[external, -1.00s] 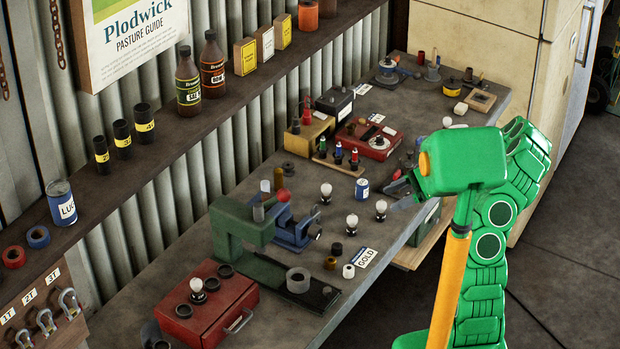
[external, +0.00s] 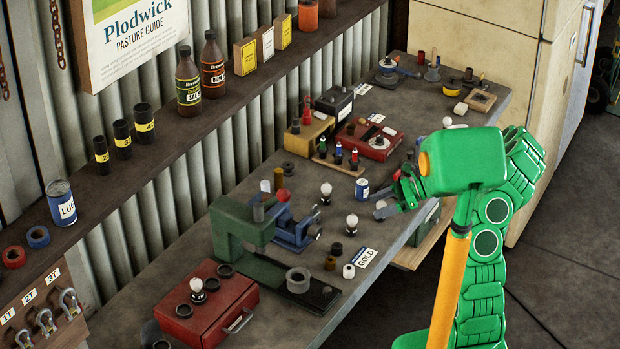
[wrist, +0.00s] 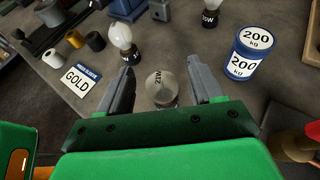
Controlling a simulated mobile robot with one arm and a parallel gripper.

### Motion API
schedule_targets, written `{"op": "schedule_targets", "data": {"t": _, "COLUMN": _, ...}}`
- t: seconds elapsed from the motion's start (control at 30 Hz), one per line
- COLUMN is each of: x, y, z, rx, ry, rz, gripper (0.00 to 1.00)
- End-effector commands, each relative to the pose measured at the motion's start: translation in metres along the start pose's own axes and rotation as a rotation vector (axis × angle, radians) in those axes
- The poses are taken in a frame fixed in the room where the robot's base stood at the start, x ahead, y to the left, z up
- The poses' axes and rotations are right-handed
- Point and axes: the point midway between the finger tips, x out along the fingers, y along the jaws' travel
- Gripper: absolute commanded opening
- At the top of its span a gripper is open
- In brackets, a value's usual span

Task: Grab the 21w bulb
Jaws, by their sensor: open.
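Several clear bulbs with dark bases stand on the bench. One bulb (wrist: 161,88) stands between the open fingers of my gripper (wrist: 162,84) in the wrist view. It is seen from above, and its wattage print is too small to read surely. In the external view my gripper (external: 388,206) is low over the bench and partly covers this bulb (external: 381,205). A second bulb (wrist: 119,35) stands to its left, also in the external view (external: 352,222). A third bulb (wrist: 210,14) stands farther back, also in the external view (external: 326,190). Another bulb (external: 197,287) sits on the red box.
A 200 kg can (wrist: 246,52) stands close to the right finger. A GOLD card (wrist: 80,80) lies left of my gripper. Behind are a blue vise (external: 294,229) and a green press (external: 240,225). A red toolbox (external: 208,310) is at the near end.

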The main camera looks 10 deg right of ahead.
Motion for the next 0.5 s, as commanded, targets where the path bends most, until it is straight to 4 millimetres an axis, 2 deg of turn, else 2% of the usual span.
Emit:
{"op": "schedule_targets", "data": {"t": 0.13, "x": 0.015, "y": -0.001, "z": -0.001, "rx": -0.001, "ry": 0.002, "rz": -0.001, "gripper": 0.66}}
{"op": "schedule_targets", "data": {"t": 0.4, "x": 0.018, "y": -0.001, "z": -0.001, "rx": -0.001, "ry": 0.002, "rz": -0.002, "gripper": 0.66}}
{"op": "schedule_targets", "data": {"t": 0.5, "x": 0.018, "y": -0.001, "z": -0.001, "rx": -0.001, "ry": 0.002, "rz": -0.002, "gripper": 0.5}}
